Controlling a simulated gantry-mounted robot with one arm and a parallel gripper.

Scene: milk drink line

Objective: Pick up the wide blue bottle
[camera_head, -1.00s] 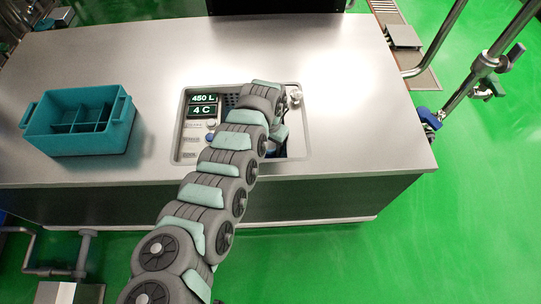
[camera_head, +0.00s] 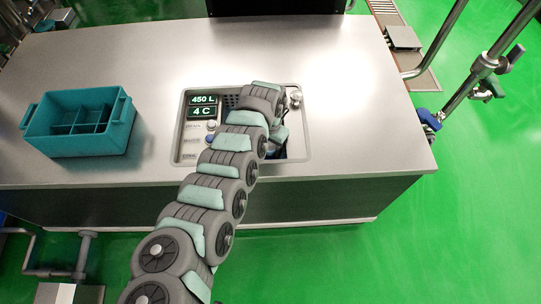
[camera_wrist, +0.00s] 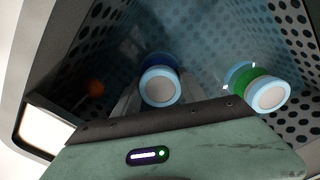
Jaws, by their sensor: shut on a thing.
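The blue bottle (camera_wrist: 160,87) stands in the perforated well, seen from above in the wrist view. It has a pale cap with a light blue ring, and its dark blue body shows at the far side. My gripper (camera_wrist: 159,107) is shut on it, with a grey finger at each side. In the head view, my gripper (camera_head: 279,134) is down at the right part of the counter unit, partly hidden behind my arm. The bottle's lower part is hidden in the wrist view.
A green bottle (camera_wrist: 243,78) with a pale cap stands right of the blue bottle in the well. An orange round thing (camera_wrist: 96,88) shows dimly at left. A teal divided crate (camera_head: 45,135) sits on the counter's left. The counter (camera_head: 345,60) is mostly clear.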

